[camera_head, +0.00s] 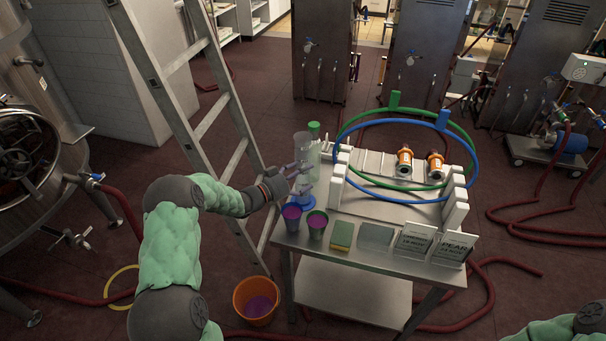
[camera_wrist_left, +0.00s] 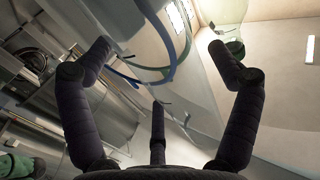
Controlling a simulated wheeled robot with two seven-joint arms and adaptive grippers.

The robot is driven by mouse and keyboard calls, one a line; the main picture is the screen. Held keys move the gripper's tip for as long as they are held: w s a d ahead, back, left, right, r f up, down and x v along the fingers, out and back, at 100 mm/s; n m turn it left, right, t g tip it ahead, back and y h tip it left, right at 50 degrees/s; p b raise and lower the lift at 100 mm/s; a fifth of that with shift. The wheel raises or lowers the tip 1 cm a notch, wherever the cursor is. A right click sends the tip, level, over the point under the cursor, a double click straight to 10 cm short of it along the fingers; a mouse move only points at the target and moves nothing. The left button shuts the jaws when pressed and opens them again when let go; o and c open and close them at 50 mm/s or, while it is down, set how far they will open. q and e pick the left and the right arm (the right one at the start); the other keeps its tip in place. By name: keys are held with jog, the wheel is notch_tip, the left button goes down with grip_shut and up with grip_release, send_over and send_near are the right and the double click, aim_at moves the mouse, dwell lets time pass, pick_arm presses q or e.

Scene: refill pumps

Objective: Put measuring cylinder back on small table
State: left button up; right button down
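The clear measuring cylinder (camera_head: 303,148) stands upright on its blue base (camera_head: 302,201) at the left end of the small metal table (camera_head: 345,240). My left gripper (camera_head: 300,178) is at the cylinder's lower half, its fingers spread. The wrist view shows the left gripper (camera_wrist_left: 160,65) with its fingers wide apart and none closed on anything. I cannot tell whether a finger touches the cylinder. My right gripper is out of view; only part of my right arm shows at the bottom right.
Purple cup (camera_head: 291,217), green cup (camera_head: 317,224), sponge (camera_head: 342,235) and sign cards (camera_head: 453,248) line the table's front. A green-capped bottle (camera_head: 314,130) stands behind the cylinder. A ladder (camera_head: 215,95) is close behind my left arm. An orange bucket (camera_head: 256,299) is on the floor.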

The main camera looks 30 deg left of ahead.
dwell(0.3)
pick_arm(q)
jog(key=p+v, duration=0.1)
jog(key=v, duration=1.1)
jog(key=shift+r, duration=0.1)
